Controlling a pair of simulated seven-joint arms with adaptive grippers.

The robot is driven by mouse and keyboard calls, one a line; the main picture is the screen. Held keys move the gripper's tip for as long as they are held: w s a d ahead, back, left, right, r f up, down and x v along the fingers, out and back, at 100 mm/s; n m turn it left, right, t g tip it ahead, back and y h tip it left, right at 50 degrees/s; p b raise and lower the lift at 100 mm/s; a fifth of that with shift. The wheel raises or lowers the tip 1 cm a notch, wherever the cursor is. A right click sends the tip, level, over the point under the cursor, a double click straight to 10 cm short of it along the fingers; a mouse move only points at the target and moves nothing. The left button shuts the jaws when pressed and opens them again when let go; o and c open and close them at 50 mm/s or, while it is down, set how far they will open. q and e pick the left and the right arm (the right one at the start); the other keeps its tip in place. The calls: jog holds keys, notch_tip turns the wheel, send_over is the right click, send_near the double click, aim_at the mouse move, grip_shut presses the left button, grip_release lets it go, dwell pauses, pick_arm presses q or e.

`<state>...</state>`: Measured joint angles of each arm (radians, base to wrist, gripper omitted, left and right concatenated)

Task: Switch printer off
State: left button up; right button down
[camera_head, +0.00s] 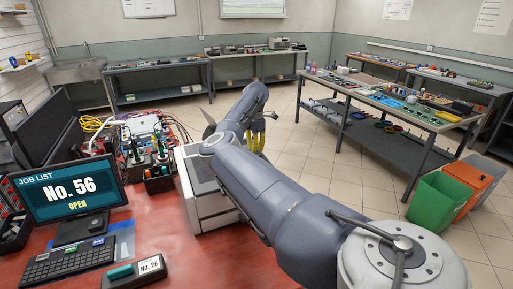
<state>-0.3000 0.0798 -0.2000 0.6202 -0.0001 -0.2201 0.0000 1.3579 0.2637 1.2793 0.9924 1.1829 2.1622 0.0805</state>
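A white, box-shaped machine that looks like the printer (212,205) stands on the red table, to the right of the monitor. My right arm passes in front of it and hides its right side. No power switch or lit indicator can be made out on it. My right gripper (262,118) appears small and dark at the far end of the arm, beyond and above the printer and apart from it. Yellow curved shapes (255,142) show just below it; I cannot tell whether they are held. Its fingers are unclear. My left gripper is not in view.
A monitor (70,190) reading "No. 56 OPEN", a keyboard (70,261) and a "No. 26" block (150,265) are on the red table (215,262). Cables and devices crowd behind. Green (437,205) and orange (481,190) bins stand right. The tiled floor between benches is clear.

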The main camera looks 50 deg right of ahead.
jog(key=shift+r, duration=2.85)
